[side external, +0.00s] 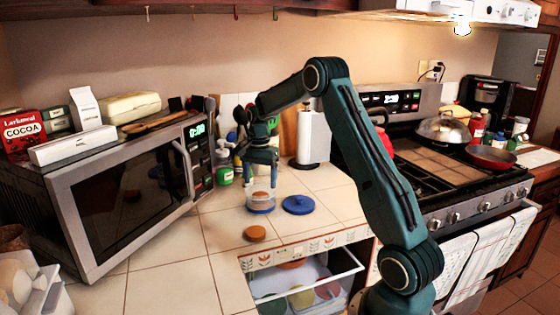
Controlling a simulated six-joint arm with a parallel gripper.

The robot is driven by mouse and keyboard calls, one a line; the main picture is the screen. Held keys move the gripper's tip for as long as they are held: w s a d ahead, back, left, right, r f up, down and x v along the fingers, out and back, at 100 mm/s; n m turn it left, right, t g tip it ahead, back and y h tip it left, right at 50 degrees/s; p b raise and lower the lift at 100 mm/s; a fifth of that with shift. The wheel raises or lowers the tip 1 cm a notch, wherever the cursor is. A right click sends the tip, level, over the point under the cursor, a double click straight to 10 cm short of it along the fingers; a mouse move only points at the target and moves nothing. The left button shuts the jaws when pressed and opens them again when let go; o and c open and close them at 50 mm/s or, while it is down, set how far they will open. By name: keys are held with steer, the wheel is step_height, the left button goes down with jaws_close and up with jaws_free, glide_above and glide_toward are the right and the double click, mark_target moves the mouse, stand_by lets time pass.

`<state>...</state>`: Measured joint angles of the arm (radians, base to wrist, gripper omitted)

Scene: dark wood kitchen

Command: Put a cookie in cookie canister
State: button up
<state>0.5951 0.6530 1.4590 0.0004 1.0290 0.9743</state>
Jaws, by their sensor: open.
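The cookie canister (261,208) is a small clear jar with a blue base, standing upright on the tiled counter. Something brown shows through its clear wall, probably a cookie (260,195). A round blue lid (298,205) lies flat on the counter just right of the canister. A round brown cookie (255,233) lies flat on the counter in front of the canister. My gripper (262,178) points down over the canister's mouth with its fingers apart. It appears empty. Whether the fingertips are inside the rim is hard to tell.
A microwave (125,195) stands at the left with boxes on top. Bottles and utensils stand behind my gripper, beside a paper towel roll (313,135). An open drawer (305,275) juts out below the counter. The stove (440,170) is at the right.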

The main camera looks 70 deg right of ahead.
step_height(320, 180, up, 14)
stand_by(0.9)
steer(key=shift+f, duration=0.1)
stand_by(0.6)
steer(key=s+a+r+n+t, duration=0.1)
steer(key=s+a+r+n, duration=0.35)
steer(key=a, duration=0.55)
steer(key=s+a+r+n+t, duration=0.25)
steer(key=s+a+n, duration=0.2)
steer(key=a, duration=0.45)
steer(key=s+a+f+n+t, duration=0.1)
steer(key=s+a+f+n, duration=0.2)
steer(key=s, duration=0.5)
steer(key=s+a+f+n+t, duration=0.1)
steer(key=s+a+f+n, duration=0.2)
steer(key=s+a+n, duration=0.3)
steer(key=s+a, duration=0.1)
steer(key=s, duration=0.2)
steer(key=shift+a, duration=0.35)
